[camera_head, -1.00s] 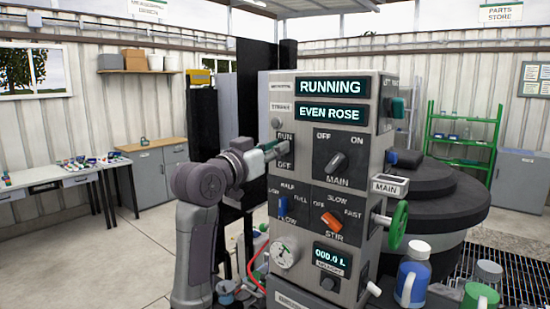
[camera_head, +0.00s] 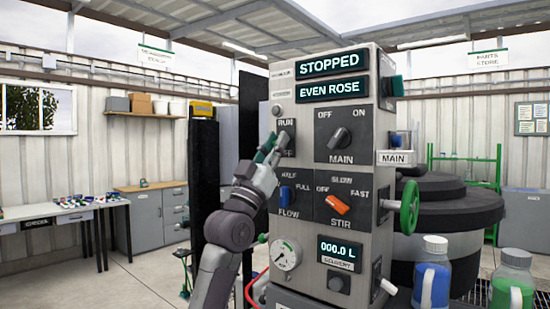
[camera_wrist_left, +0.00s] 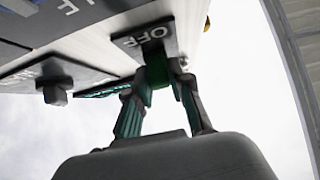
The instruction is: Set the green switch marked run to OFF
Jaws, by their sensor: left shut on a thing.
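The green run switch (camera_wrist_left: 156,68) shows in the left wrist view between the fingers, beside the word OFF on its plate. In the head view my left gripper (camera_head: 274,147) covers the switch and part of its RUN/OFF plate (camera_head: 287,124). My left gripper (camera_wrist_left: 163,78) is shut on the switch, one finger on each side. The upper display (camera_head: 332,63) on the grey control column reads STOPPED. My right gripper is not in view.
The MAIN knob (camera_head: 340,138), blue FLOW lever (camera_head: 285,195) and orange STIR knob (camera_head: 338,204) sit close by on the panel. A green handwheel (camera_head: 409,207) sticks out at the right. A blue bottle (camera_head: 432,272) and a green bottle (camera_head: 514,282) stand at lower right.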

